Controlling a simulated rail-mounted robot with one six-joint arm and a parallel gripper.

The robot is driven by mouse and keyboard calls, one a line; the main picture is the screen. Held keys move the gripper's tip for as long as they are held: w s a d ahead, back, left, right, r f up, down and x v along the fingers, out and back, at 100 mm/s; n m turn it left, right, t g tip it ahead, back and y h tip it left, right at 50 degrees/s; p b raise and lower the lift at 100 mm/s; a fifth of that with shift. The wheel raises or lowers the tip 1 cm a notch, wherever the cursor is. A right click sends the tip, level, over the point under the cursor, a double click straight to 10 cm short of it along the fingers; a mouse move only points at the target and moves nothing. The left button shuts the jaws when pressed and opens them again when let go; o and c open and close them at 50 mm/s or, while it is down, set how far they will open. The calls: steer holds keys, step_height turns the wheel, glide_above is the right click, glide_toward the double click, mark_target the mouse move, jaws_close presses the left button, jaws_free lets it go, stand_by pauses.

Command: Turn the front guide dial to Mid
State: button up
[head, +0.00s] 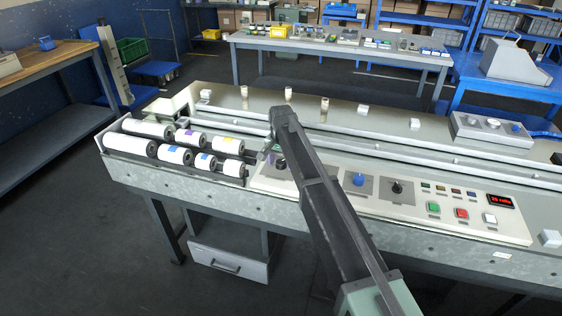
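A pale control panel (430,220) runs along the front of the wrapper machine. A dark knob (281,164) sits on a grey plate at the panel's left end. A blue knob (358,180) and a black-topped control (397,187) stand further right on grey plates. I cannot read any labels, so I cannot tell which is the front guide dial or where it points. My arm crosses the panel, and my gripper (268,148) hangs just above and left of the dark knob. Its fingers are small and partly hidden; contact and opening cannot be told.
White rolls (131,144) lie in a tray at the machine's left. Coloured buttons and a red display (501,201) are at the panel's right. A grey box with round knobs (492,127) stands behind. Rails and small white blocks line the machine's top.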

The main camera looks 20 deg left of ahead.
mark_target(281, 161)
step_height(281, 161, up, 11)
steer(key=p, duration=1.1)
steer(key=shift+f, duration=0.1)
